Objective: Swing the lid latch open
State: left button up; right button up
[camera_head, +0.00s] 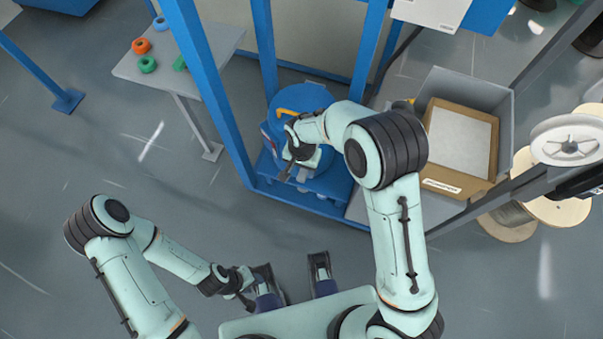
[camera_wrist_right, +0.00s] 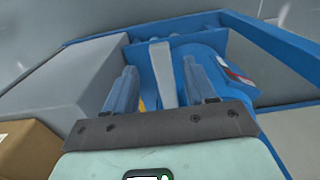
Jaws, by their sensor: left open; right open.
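The blue round vessel with its lid (camera_head: 312,97) stands inside the blue frame, with a curved yellow-orange handle (camera_head: 283,111) on top. My right gripper (camera_head: 287,174) is over the vessel's front, and my wrist hides part of it. In the right wrist view its two fingers (camera_wrist_right: 160,72) are apart. A pale grey upright bar (camera_wrist_right: 163,75), perhaps the latch, shows between them; I cannot tell whether they touch it. A sliver of yellow (camera_wrist_right: 142,103) shows beside the bar. My left gripper (camera_head: 246,301) is low in the head view, away from the vessel, open.
Blue frame posts (camera_head: 208,90) stand close around the vessel. A grey bin (camera_head: 505,105) with a cardboard box (camera_head: 440,180) is to the right. A white spool (camera_head: 569,139) is at the far right. A side table (camera_head: 125,70) holds coloured rolls.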

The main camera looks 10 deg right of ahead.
aim_at(302, 176)
jog(key=shift+f, duration=2.3)
grip_shut()
